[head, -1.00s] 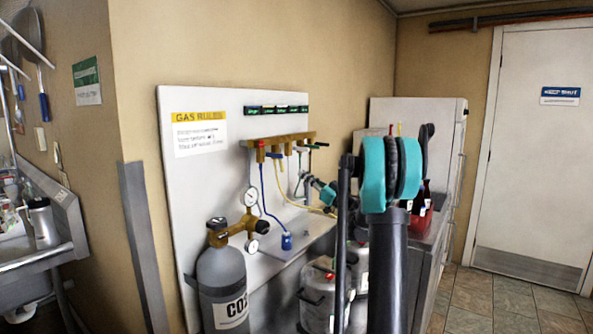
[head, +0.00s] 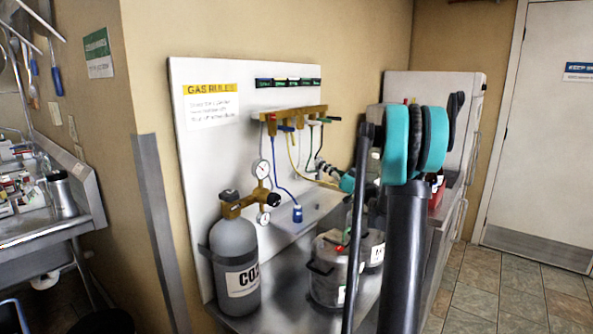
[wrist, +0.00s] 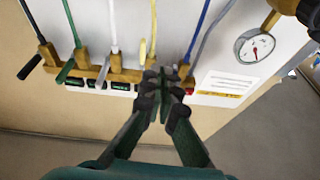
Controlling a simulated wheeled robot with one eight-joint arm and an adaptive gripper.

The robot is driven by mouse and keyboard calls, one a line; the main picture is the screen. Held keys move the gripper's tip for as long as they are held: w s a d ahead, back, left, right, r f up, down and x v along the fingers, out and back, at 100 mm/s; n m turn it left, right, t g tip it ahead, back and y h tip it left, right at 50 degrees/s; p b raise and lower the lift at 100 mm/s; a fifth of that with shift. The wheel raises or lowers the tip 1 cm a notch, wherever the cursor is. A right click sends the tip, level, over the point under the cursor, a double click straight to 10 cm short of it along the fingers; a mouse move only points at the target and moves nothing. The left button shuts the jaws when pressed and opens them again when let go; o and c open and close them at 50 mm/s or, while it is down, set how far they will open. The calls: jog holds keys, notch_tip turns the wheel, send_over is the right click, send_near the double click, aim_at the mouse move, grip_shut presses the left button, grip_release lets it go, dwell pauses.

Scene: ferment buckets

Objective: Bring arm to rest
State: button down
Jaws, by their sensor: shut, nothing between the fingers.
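My gripper (wrist: 163,82) shows in the wrist view with its two dark fingers brought together and nothing between them. It lies in front of the gas panel, over the brass manifold (wrist: 95,72) and its coloured hoses. In the head view my teal and black arm stands at the right of the panel (head: 205,150) and hides part of the counter and what is behind.
A grey CO2 cylinder (head: 236,270) with a brass regulator and gauges (head: 262,170) stands before the panel. Steel kegs or buckets (head: 328,275) stand beside it on the counter. A steel sink (head: 60,230) is at the left. Tiled floor (head: 510,290) is open at the right.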

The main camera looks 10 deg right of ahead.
jog(key=s+a+f+m+g+h, duration=0.3)
jog(key=s+a+f+g+h, duration=0.3)
jog(key=s+a+f, duration=0.85)
jog(key=s+d+f+m+g+h, duration=0.25)
jog(key=s+d+f, duration=0.2)
jog(key=s, duration=0.45)
jog(key=s+d+f+m+g+h, duration=0.1)
jog(key=s+d+f+m+h, duration=0.2)
jog(key=s+f, duration=0.4)
jog(key=s+d+f+m+g+h, duration=0.1)
jog(key=s+d+f+h, duration=0.35)
jog(key=s, duration=0.55)
jog(key=m+t+y, duration=0.7)
jog(key=m+y, duration=0.4)
jog(key=m, duration=1.6)
send_near(295, 140)
jog(key=shift+n+g, duration=0.25)
jog(key=x, duration=0.6)
jog(key=shift+w+a+r, duration=0.1)
jog(key=shift+w+a, duration=0.1)
jog(key=shift+w, duration=0.25)
